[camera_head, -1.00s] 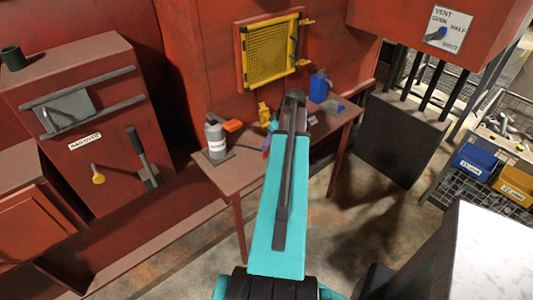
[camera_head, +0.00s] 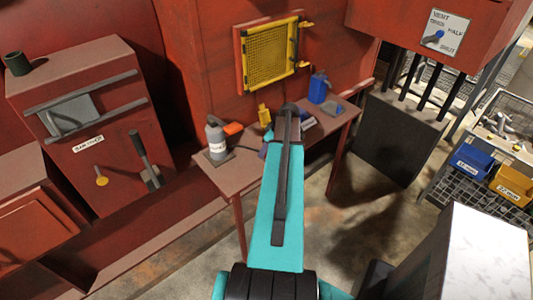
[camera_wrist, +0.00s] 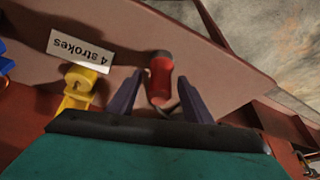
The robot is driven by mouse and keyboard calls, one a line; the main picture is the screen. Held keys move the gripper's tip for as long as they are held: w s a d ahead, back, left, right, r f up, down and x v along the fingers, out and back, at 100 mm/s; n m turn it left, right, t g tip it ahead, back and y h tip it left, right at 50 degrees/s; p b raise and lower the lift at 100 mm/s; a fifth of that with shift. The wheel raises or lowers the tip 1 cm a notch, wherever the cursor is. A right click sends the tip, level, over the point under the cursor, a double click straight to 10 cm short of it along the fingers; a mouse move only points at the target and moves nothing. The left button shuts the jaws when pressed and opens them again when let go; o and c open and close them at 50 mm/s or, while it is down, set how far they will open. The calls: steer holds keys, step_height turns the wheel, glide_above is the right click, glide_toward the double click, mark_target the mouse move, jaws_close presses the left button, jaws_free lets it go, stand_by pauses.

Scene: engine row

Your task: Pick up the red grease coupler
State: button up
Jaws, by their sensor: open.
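The red grease coupler (camera_wrist: 161,78) shows in the wrist view as a short red cylinder with a dark end, over the brown table top (camera_wrist: 215,78). It sits between and a little beyond the fingertips of my gripper (camera_wrist: 162,80), which are open and apart from it.
A yellow fitting (camera_wrist: 80,85) and a "4 strokes" label (camera_wrist: 80,50) lie left of the fingers. On the table (camera_head: 235,178) stand a grey bottle (camera_head: 216,138) with an orange part and a blue container (camera_head: 319,88).

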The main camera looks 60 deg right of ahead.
stand_by(0.5)
jaws_close()
steer(key=shift+r, duration=0.2)
steer(key=shift+r+b, duration=1.25)
steer(key=shift+r, duration=0.2)
steer(key=s+r+b, duration=0.1)
steer(key=s+b, duration=0.4)
steer(key=s, duration=1.1)
steer(key=shift+a+r, duration=0.3)
steer(key=shift+r, duration=0.05)
steer(key=shift+w+a, duration=0.1)
steer(key=shift+w, duration=0.1)
